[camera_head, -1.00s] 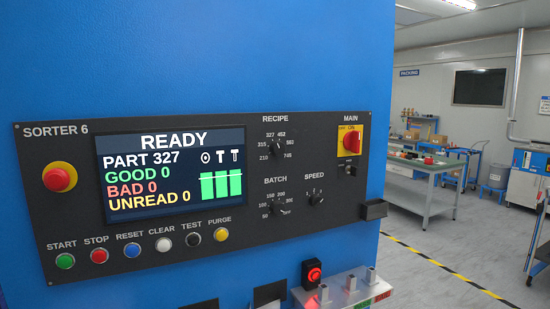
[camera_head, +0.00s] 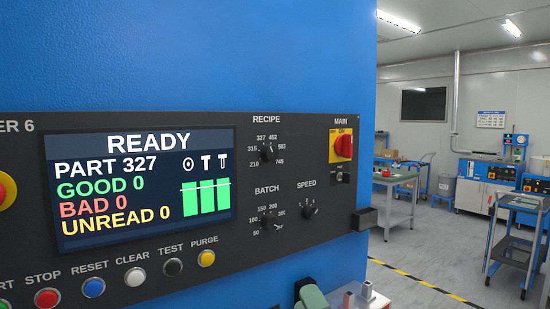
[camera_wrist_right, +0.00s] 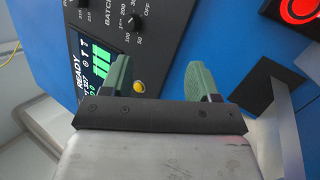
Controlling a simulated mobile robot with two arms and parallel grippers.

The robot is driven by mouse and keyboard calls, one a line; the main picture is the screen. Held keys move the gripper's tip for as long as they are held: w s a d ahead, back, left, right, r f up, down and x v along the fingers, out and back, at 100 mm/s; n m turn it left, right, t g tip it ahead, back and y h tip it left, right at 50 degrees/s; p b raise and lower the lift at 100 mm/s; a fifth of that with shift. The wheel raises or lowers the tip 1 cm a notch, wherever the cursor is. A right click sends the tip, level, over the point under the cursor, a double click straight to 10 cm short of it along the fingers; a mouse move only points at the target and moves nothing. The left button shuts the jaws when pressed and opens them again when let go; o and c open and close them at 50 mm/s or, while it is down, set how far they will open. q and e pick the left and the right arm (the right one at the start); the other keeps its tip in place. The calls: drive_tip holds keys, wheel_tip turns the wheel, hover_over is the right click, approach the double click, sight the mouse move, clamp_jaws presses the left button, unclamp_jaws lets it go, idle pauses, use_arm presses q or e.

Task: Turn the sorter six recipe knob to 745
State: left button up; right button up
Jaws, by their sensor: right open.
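The recipe knob (camera_head: 267,152) is a small black knob on the dark panel of sorter 6, under the word RECIPE. Numbers including 327, 452 and 745 ring it, and 745 is at its lower right. The screen (camera_head: 140,185) reads READY and PART 327. My right gripper (camera_head: 312,297) shows as a green finger at the bottom edge of the head view, below the panel and apart from the knob. In the right wrist view its two green fingers (camera_wrist_right: 160,78) are spread, with nothing between them. My left gripper is out of view.
The batch knob (camera_head: 269,221) and speed knob (camera_head: 309,208) sit below the recipe knob. The red main switch (camera_head: 343,146) is to its right. Coloured buttons (camera_head: 93,287) line the panel's lower edge. A small black box (camera_head: 363,218) juts from the panel's right end.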

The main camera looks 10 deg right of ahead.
sight(273, 154)
drive_tip(key=s+a+r+n+g+y, duration=0.1)
drive_tip(key=a+r+n+g+y, duration=0.4)
drive_tip(key=n, duration=0.6)
drive_tip(key=s+a+r+n+g+y, duration=0.1)
drive_tip(key=r+n+g+y, duration=0.2)
drive_tip(key=r+n, duration=0.5)
drive_tip(key=a+r+n+g+y, duration=0.3)
drive_tip(key=r+n+g+y, duration=0.15)
drive_tip(key=n, duration=0.85)
drive_tip(key=w+d+r+n+t+h+b, duration=0.1)
drive_tip(key=w+d+r+n+t+h, duration=0.1)
drive_tip(key=d+r+t+h, duration=0.6)
drive_tip(key=w+a+h+p, duration=0.1)
drive_tip(key=w, duration=0.2)
drive_tip(key=w+a+r+g+h+p, duration=0.1)
drive_tip(key=w, duration=0.1)
drive_tip(key=w+r+g+h+p, duration=0.1)
drive_tip(key=w, duration=0.2)
drive_tip(key=shift+w+a+r+p, duration=0.1)
drive_tip(key=shift+w+a+p, duration=0.2)
drive_tip(key=shift+a, duration=0.1)
drive_tip(key=shift+w+a, duration=0.2)
drive_tip(key=shift+w, duration=0.25)
